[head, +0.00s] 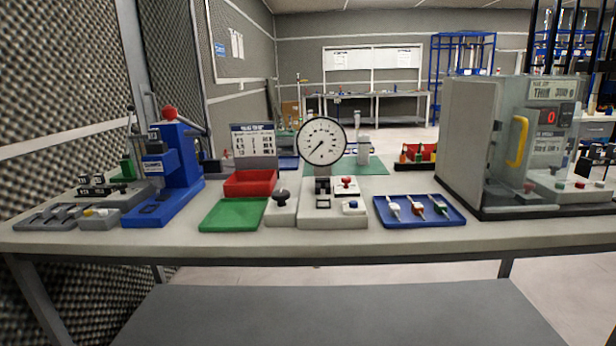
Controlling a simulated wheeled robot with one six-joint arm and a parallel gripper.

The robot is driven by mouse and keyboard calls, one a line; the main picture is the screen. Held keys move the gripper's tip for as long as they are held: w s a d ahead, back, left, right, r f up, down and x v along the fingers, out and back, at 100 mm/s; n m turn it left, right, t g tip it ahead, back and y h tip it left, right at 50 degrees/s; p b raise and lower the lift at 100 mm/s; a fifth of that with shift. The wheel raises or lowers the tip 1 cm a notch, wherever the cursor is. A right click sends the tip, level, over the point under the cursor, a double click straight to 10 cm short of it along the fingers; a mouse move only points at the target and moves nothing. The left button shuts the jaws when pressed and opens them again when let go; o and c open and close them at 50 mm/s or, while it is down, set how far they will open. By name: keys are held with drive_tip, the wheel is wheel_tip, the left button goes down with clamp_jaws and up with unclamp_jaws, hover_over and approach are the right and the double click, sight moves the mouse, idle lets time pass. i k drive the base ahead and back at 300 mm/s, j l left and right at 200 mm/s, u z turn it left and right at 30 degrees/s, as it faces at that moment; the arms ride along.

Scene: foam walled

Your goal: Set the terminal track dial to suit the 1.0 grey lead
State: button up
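A blue press (172,165) with a red ball knob on top stands at the left of the bench. Small dark parts show on its front and foot, but I cannot make out which is the terminal track dial or its setting. A blue tray (385,222) right of centre holds three small leads with pale, red and green parts; I cannot tell which, if any, is the 1.0 grey lead. A chart board (253,140) stands behind the red bin, its text too small to read. My gripper is not in view.
A round gauge (323,141) stands mid-bench beside a block with a black knob (281,195). A green mat (234,215) and red bin (250,183) lie left of it. A grey machine (475,140) with a yellow handle fills the right. Grey slotted blocks (55,216) sit far left.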

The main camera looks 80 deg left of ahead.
sight(121, 187)
drive_tip(key=u, duration=3.65)
drive_tip(key=i+l+u, duration=0.2)
drive_tip(key=i, duration=0.35)
drive_tip(key=i+l+u, duration=0.25)
drive_tip(key=i+l, duration=0.25)
drive_tip(key=i, duration=0.05)
